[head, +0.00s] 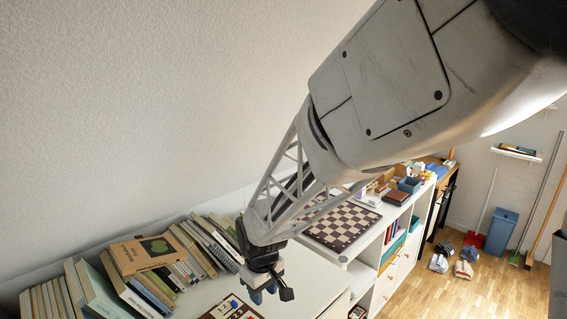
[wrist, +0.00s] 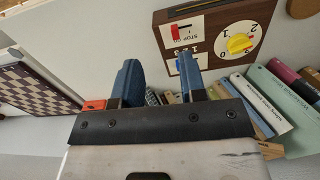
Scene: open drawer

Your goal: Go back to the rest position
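My gripper (head: 262,294) hangs at the end of my arm in the lower middle of the head view, above the white cabinet top. In the wrist view its two blue fingers (wrist: 159,76) stand apart with nothing between them, so it is open and empty. A brown panel (wrist: 212,22) with a red switch and a yellow dial (wrist: 239,43) lies beyond the fingers in the wrist view. Part of that panel (head: 228,309) also shows at the bottom of the head view, beside the gripper. I cannot tell the height of the gripper above the top.
Leaning books (head: 85,285) line the wall at left, with a brown book (head: 143,255) lying on them. A chessboard (head: 342,226) lies on the cabinet to the right. White cabinet fronts (head: 397,270) face the wooden floor (head: 445,292). A blue bin (head: 501,231) stands far right.

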